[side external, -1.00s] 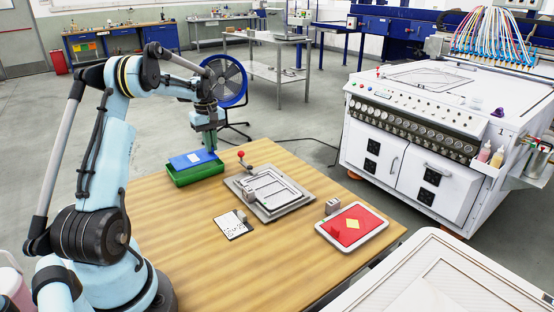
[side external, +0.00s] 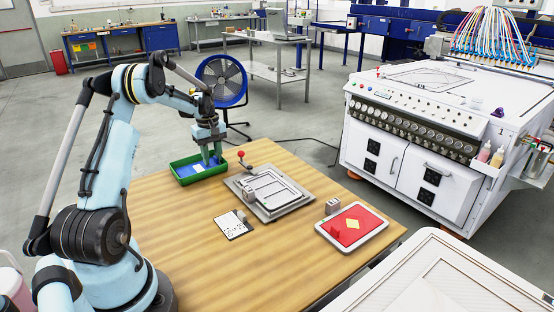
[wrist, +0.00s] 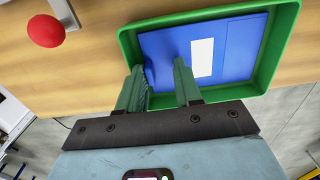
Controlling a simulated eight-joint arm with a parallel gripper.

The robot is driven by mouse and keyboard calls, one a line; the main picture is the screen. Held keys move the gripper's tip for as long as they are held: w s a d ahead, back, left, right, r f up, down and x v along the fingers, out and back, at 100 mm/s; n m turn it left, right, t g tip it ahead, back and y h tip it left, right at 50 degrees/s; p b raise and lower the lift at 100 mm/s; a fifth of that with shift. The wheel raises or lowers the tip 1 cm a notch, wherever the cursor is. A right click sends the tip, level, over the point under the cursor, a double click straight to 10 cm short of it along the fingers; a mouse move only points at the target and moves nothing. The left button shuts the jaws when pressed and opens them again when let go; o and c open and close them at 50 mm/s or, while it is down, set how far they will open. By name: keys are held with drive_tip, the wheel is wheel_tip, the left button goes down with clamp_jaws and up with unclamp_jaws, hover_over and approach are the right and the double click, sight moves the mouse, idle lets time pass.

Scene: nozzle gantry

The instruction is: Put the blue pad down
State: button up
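The blue pad (side external: 192,173), a flat blue sheet with a white label, lies inside the green tray (side external: 180,184). In the wrist view the pad (wrist: 238,50) lies within the rim of the tray (wrist: 285,45), seemingly flat. My gripper (side external: 212,157) is low over the tray's right part. In the wrist view my gripper (wrist: 158,68) has its two green fingers apart, with a gap showing between them. The fingertips are at the pad's near-left edge and cover part of it. Whether they touch it I cannot tell.
A grey frame fixture (side external: 270,190) with a red ball knob (side external: 241,154) stands just right of the tray. The table's front-left part is clear.

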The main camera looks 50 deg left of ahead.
wheel_tip(320, 180, up, 12)
drive_tip(key=w+d+r+m+t+y, duration=0.1)
drive_tip(key=w+d+r+m, duration=0.25)
drive_tip(key=d, duration=0.65)
drive_tip(key=s+d+r+m+t, duration=0.15)
drive_tip(key=d+m, duration=0.35)
drive_tip(key=d, duration=0.5)
drive_tip(key=s+d+m+t, duration=0.2)
drive_tip(key=d+m, duration=0.2)
drive_tip(key=d, duration=0.6)
drive_tip(key=s+d+f+m+t+h, duration=0.1)
drive_tip(key=s+d+f+m, duration=0.3)
drive_tip(key=d, duration=0.4)
drive_tip(key=shift+s+d+f+m+t, duration=0.2)
drive_tip(key=shift+s+d+m+t, duration=0.1)
drive_tip(key=shift+s+m+t, duration=0.45)
drive_tip(key=shift+w, duration=0.1)
